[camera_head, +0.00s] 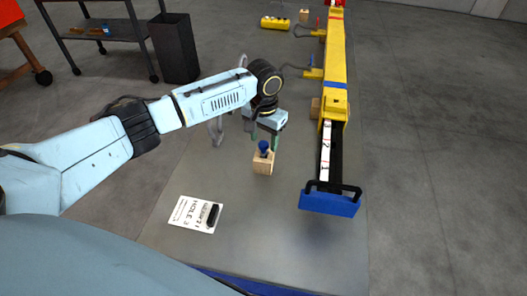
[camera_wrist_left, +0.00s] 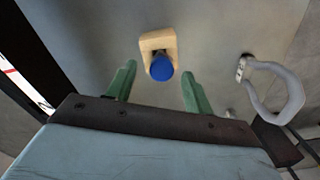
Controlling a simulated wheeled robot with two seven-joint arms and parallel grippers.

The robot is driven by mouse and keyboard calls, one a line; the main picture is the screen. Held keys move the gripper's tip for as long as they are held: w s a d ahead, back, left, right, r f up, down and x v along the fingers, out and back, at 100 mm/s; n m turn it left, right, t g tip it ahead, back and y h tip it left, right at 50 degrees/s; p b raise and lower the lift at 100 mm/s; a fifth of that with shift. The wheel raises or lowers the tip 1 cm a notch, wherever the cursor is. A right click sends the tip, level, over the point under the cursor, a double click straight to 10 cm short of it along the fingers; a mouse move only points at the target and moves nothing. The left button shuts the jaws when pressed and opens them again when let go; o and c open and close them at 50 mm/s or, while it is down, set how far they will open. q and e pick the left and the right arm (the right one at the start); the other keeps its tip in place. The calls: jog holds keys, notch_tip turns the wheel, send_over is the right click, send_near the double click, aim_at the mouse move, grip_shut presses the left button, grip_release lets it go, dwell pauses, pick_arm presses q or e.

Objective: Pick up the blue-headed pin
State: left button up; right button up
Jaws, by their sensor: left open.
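The blue-headed pin (camera_head: 263,147) stands upright in a small wooden block (camera_head: 263,164) on the grey table, left of the yellow beam. In the left wrist view the pin's round blue head (camera_wrist_left: 162,67) and the block (camera_wrist_left: 158,42) lie ahead of the fingertips, roughly centred between them. My left gripper (camera_head: 263,138) is open and empty, with its green fingers pointing down just behind and above the pin. The fingers (camera_wrist_left: 158,78) are spread apart in the left wrist view and do not appear to touch the pin. My right gripper is not in view.
A yellow beam (camera_head: 335,65) with a numbered scale and a blue end piece (camera_head: 330,204) runs along the right side of the table. A white card marked "HOLE 3" (camera_head: 190,212) lies at front left. A grey hook-shaped part (camera_wrist_left: 285,95) is beside the gripper.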

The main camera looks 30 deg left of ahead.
aim_at(263, 144)
pick_arm(q)
notch_tip(263, 144, down, 3)
jog(key=shift+w+a+f, duration=0.1)
jog(key=shift+a+f, duration=0.05)
jog(key=shift+f, duration=0.05)
jog(key=c, duration=1)
jog(key=shift+r, duration=0.1)
